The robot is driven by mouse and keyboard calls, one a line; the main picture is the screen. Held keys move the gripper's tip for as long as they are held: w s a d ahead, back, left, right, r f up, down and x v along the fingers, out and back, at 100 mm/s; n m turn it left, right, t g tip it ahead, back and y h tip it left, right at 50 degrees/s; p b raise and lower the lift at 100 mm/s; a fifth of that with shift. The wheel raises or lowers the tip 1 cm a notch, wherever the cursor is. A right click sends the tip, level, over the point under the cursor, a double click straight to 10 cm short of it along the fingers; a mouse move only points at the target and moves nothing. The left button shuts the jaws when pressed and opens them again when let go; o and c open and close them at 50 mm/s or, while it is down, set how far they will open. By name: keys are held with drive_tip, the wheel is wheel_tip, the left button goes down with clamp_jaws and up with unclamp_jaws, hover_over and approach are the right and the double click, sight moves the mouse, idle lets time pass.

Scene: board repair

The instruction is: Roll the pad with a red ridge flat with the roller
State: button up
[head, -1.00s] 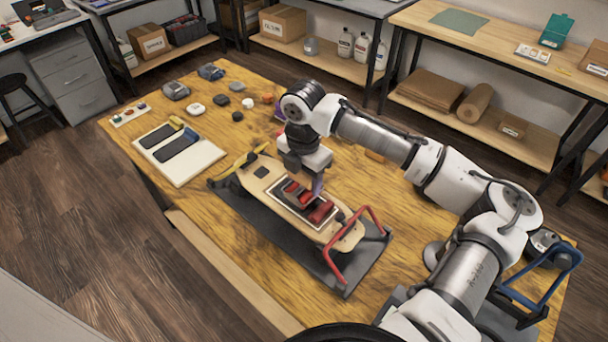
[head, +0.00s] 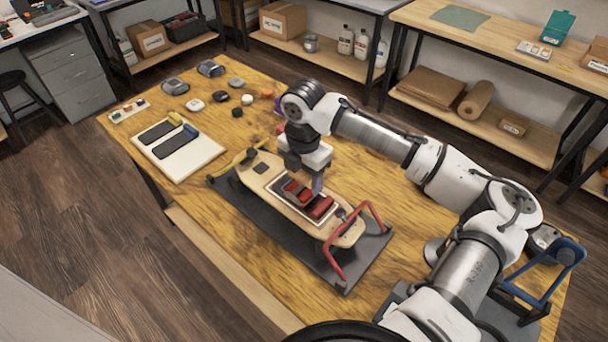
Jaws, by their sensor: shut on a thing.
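A wooden skateboard deck (head: 259,184) lies on a dark mat (head: 344,277) on the workbench. A dark pad with a pale border (head: 276,188) lies on the deck, with red raised parts (head: 321,207) on it. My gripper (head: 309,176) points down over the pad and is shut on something. A small purple-grey piece (head: 318,184) shows below it; I take this to be part of the roller. The roller's shape and its contact with the pad are largely hidden.
A red clamp frame (head: 372,216) stands over the deck's near end. A yellow strap or clamp (head: 243,158) is at its far end. A cream board (head: 207,157) with two dark pads lies left. Several small parts, including a white one (head: 194,105), lie behind.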

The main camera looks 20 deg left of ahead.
drive_tip(key=shift+f, duration=0.5)
drive_tip(key=shift+a, duration=0.1)
